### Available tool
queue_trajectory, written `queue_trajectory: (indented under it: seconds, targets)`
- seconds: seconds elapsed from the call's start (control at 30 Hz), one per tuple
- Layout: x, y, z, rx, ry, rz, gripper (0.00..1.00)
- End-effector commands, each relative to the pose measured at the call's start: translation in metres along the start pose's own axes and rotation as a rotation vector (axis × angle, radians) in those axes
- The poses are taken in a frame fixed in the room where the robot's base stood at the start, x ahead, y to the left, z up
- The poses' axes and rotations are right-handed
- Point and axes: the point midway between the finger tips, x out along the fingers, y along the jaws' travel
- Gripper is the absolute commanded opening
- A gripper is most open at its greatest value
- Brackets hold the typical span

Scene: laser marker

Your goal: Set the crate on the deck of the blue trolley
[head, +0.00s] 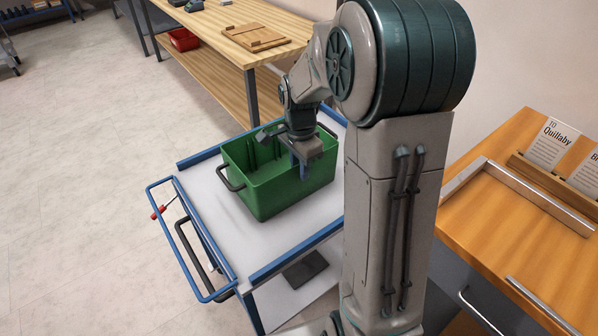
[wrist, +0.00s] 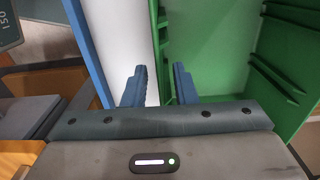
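The green crate (head: 272,192) is upright on the pale deck (head: 268,240) of the blue trolley and appears to rest on it. It looks empty, with a dark handle at each end. My gripper (head: 302,160) is at the crate's near long wall. In the wrist view, the blue fingers of my gripper (wrist: 158,85) are spread, one on each side of the wall of the crate (wrist: 159,45). Pale deck (wrist: 122,40) shows between the left finger and the wall, so the fingers are not closed on it. My arm hides part of the trolley's right side.
The trolley's blue push handle (head: 188,250) is at the left, with blue rails along the deck edges. A wooden workbench (head: 225,22) with a wooden board (head: 258,38) stands behind. An orange-brown table (head: 525,225) stands at the right. Open floor (head: 80,150) lies left.

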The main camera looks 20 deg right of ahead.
Motion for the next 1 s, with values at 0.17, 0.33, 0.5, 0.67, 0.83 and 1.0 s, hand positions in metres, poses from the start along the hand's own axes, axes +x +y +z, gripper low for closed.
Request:
queue_trajectory:
  seconds: [0.17, 0.33, 0.5, 0.67, 0.83, 1.0]
  targets:
    - [-0.044, -0.001, 0.000, -0.001, 0.002, -0.006, 0.25]
    - [-0.075, -0.001, 0.000, 0.000, 0.001, -0.004, 0.25]
    - [-0.092, 0.000, 0.000, -0.001, 0.000, -0.002, 0.25]
    - [-0.101, 0.012, 0.009, -0.091, 0.010, -0.014, 0.25]
    - [-0.109, 0.054, 0.039, -0.414, 0.044, -0.053, 0.25]
    - [-0.105, 0.106, 0.069, -0.805, 0.092, -0.094, 0.25]
